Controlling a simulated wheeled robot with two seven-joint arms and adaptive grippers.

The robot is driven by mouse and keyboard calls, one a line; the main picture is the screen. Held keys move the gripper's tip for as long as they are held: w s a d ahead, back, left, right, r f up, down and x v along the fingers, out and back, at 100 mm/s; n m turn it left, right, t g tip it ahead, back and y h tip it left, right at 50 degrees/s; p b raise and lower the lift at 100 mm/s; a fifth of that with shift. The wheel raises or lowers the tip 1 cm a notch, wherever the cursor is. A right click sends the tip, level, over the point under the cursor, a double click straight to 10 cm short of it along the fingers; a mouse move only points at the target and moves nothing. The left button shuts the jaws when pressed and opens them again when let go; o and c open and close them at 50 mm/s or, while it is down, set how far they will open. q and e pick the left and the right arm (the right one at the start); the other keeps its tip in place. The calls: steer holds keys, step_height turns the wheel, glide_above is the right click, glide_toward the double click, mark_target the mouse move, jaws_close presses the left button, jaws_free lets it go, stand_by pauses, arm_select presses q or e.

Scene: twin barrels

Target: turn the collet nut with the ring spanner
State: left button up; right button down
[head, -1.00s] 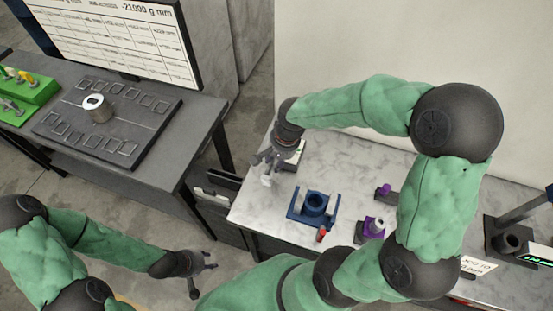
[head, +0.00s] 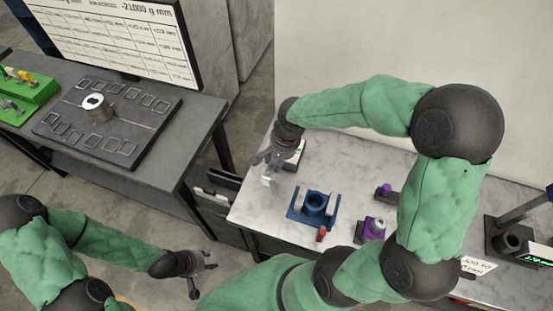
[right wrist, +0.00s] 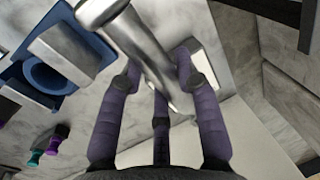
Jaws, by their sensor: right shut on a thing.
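My right gripper (head: 266,162) is over the left end of the marble-topped table. In the right wrist view its purple fingers (right wrist: 155,90) are shut on a long silver metal piece (right wrist: 138,42), which looks like the ring spanner's shaft. My left gripper (head: 207,262) is empty, fingers spread, low in front of the tables. A metal cylinder with a hole in its top (head: 96,107) stands on a dark board on the left bench. I cannot tell whether it bears the collet nut.
A blue fixture with a round socket and pale uprights (head: 314,204) stands on the marble table (head: 253,209), right of my right gripper. Purple parts (head: 374,227) and a small red piece (head: 321,234) stand nearby. A gap separates the table from the dark bench (head: 190,140).

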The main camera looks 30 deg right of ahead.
steer(key=shift+f+b, duration=1)
steer(key=shift+f, duration=0.25)
stand_by(1.1)
stand_by(0.3)
steer(key=shift+w+a+m+b, duration=0.75)
steer(key=shift+w+m, duration=0.1)
steer(key=shift+m, duration=0.15)
steer(key=shift+w+a+m+h+b, duration=0.15)
steer(key=shift+w+a+m+b, duration=0.1)
steer(key=shift+w+m+b, duration=0.25)
steer(key=shift+w+a+m+h+b, duration=0.2)
steer(key=shift+w+m+b, duration=0.15)
steer(key=shift+w+m, duration=0.15)
